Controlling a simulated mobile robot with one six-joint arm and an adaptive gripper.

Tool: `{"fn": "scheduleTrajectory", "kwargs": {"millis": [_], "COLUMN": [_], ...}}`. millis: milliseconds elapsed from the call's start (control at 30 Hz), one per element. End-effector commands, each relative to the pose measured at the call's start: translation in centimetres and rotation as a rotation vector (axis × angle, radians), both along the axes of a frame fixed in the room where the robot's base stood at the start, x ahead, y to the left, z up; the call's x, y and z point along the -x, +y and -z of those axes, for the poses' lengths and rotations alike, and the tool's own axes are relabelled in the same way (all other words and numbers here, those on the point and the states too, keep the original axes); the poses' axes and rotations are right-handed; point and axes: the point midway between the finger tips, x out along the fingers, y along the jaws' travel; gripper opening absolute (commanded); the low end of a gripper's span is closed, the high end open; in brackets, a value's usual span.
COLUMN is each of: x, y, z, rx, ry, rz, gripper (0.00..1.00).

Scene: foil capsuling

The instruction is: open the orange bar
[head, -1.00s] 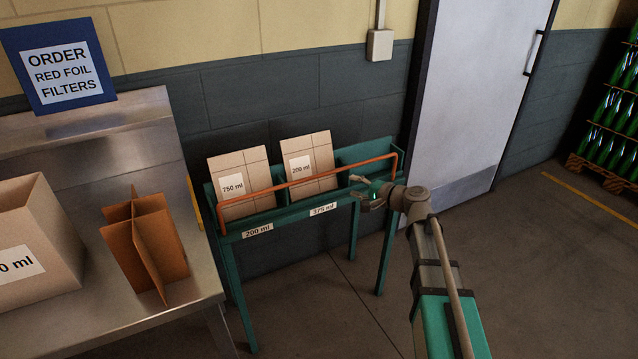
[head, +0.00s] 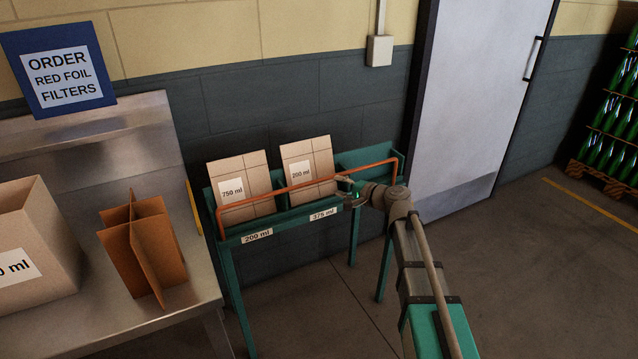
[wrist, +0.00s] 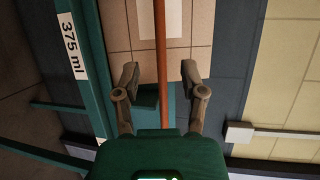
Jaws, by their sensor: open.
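The orange bar (head: 268,194) runs across the front of the green rack (head: 222,238), in front of two flat cartons, with its ends bent back at the rack's sides. In the wrist view the bar (wrist: 161,65) stands upright in the picture and passes between the two fingers. My gripper (wrist: 158,75) is open, one finger on each side of the bar, with gaps on both sides. In the head view my gripper (head: 347,190) is at the right half of the bar, and part of the fingers is hard to make out there.
A carton labelled 750 ml (head: 255,175) and one labelled 200 ml (head: 321,165) lean in the rack. A steel table (head: 185,300) with a box (head: 40,230) and a brown divider (head: 150,250) stands left. A door (head: 475,100) is behind on the right.

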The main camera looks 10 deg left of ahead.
Motion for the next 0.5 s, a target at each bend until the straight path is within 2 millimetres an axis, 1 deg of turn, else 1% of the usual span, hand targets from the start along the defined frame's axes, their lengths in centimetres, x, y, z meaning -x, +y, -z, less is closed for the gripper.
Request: {"fn": "scheduleTrajectory", "kwargs": {"millis": [33, 200, 400, 500], "x": [-0.6, -2.0, -3.3, -3.8], "y": [0.8, 3.0, 5.3, 6.1], "z": [0.3, 0.8, 1.2, 1.4], "rx": [0.000, 0.000, 0.001, 0.001], "ry": [0.000, 0.000, 0.000, 0.000], "rz": [-0.002, -0.002, -0.001, 0.000], "gripper": [0.54, 0.54, 0.54, 0.54]}}
